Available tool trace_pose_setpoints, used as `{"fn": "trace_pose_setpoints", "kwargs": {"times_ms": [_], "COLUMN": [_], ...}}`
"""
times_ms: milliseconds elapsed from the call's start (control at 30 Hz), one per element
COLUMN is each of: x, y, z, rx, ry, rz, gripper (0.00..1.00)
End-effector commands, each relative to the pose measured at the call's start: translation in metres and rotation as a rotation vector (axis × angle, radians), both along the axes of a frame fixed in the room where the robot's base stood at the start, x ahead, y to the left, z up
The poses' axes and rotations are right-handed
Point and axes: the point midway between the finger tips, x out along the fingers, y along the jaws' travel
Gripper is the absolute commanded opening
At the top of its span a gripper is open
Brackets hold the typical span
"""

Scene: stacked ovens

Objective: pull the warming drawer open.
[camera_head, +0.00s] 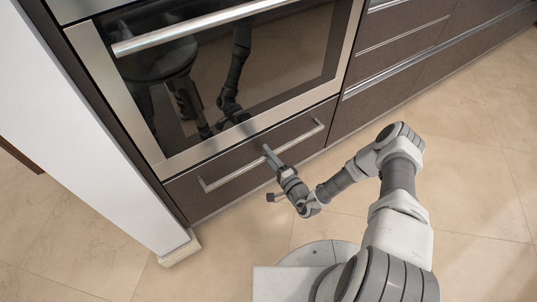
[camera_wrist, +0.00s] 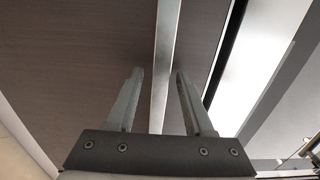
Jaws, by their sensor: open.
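The warming drawer (camera_head: 232,160) is the dark brown front under the oven in the head view, and it looks shut, flush with the cabinet. Its silver bar handle (camera_head: 236,173) runs along the front. My gripper (camera_head: 268,153) is at the middle of the handle. In the wrist view, my gripper (camera_wrist: 159,73) is open, with one finger on each side of the handle (camera_wrist: 166,40). Gaps show between the handle and both fingers in that view; how deep the fingers reach past the bar is hard to tell. The brown drawer front (camera_wrist: 90,50) lies behind.
The oven (camera_head: 250,60) with its dark glass door and long handle (camera_head: 205,22) is right above the drawer. A white panel (camera_head: 85,130) stands at the left. Brown drawers (camera_head: 405,50) continue at the right. The tiled floor (camera_head: 480,190) in front is clear.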

Motion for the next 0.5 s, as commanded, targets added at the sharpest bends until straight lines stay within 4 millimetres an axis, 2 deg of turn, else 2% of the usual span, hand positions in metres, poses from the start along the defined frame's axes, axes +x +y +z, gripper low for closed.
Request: {"fn": "trace_pose_setpoints", "kwargs": {"times_ms": [33,300,500], "x": [-0.0001,0.0,0.0], "y": [0.0001,-0.0001,-0.0002], "z": [0.0,-0.0001,-0.0001], "rx": [0.0,0.0,0.0], "ry": [0.0,0.0,0.0], "rz": [0.0,0.0,0.0], "gripper": [0.49,0.0,0.0]}}
